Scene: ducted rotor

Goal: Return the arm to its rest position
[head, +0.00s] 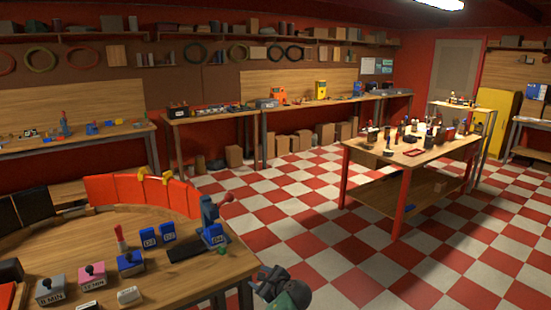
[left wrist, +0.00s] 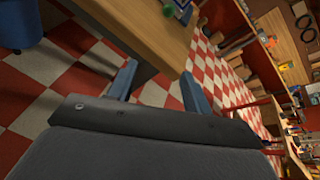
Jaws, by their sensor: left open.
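My left gripper (head: 270,283) shows at the bottom of the head view, just right of the near workbench's corner and over the checkered floor. In the left wrist view its two blue fingers (left wrist: 160,88) stand wide apart, with nothing between them but bench edge and floor behind. The gripper is open and empty, apart from the items on the bench. My right gripper is not in either view.
The near wooden workbench (head: 190,285) holds a blue vise-like tool (head: 209,209), a red curved panel row (head: 130,189) and several small switch boxes (head: 131,263). A central table (head: 400,151) carries small items. Checkered floor (head: 320,240) between them is clear.

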